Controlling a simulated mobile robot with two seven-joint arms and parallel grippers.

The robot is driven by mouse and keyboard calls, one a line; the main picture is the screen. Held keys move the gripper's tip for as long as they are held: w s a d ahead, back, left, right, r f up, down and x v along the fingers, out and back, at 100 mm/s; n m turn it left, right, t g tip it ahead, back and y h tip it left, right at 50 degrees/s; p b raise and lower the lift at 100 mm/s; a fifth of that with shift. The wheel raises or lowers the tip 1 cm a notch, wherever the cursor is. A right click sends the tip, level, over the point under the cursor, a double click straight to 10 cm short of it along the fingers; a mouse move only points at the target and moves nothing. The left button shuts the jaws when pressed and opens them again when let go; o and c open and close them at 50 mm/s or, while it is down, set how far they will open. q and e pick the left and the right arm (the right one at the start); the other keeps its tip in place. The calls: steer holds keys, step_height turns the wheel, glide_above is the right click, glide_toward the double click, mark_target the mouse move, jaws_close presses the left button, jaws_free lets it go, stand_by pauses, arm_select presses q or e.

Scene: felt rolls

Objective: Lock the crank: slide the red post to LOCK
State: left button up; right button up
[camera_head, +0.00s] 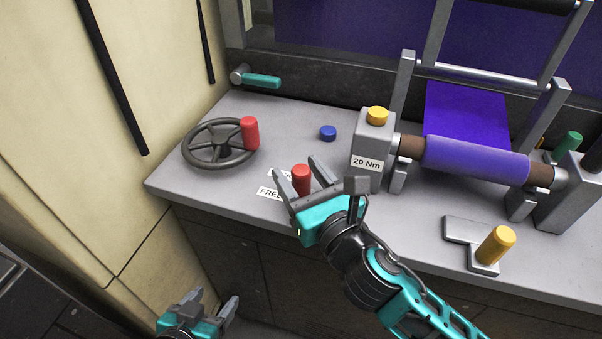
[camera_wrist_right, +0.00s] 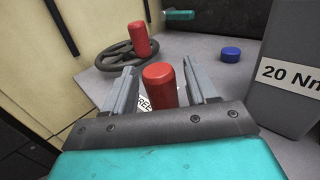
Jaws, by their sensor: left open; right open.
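The red post (camera_head: 301,179) stands upright on the grey bench, with a white FREE label (camera_head: 268,193) beside it. A second white label behind it is mostly hidden by my gripper, and its word cannot be read. My right gripper (camera_head: 304,177) is open, with its fingers on either side of the red post. In the right wrist view the post (camera_wrist_right: 160,85) stands between the two fingers, with a gap on each side. My left gripper (camera_head: 212,304) is open and empty, low at the left, below the bench edge.
A dark handwheel (camera_head: 190,152) with a red handle (camera_head: 250,133) stands left of the post. A blue button (camera_head: 328,133) lies behind. A grey block marked 20 Nm (camera_head: 367,164) with a yellow cap (camera_head: 377,115) and the purple roll (camera_head: 470,159) stand to the right. A yellow handle (camera_head: 496,244) is at front right.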

steer(key=shift+c, duration=0.2)
jaws_close()
stand_by(0.4)
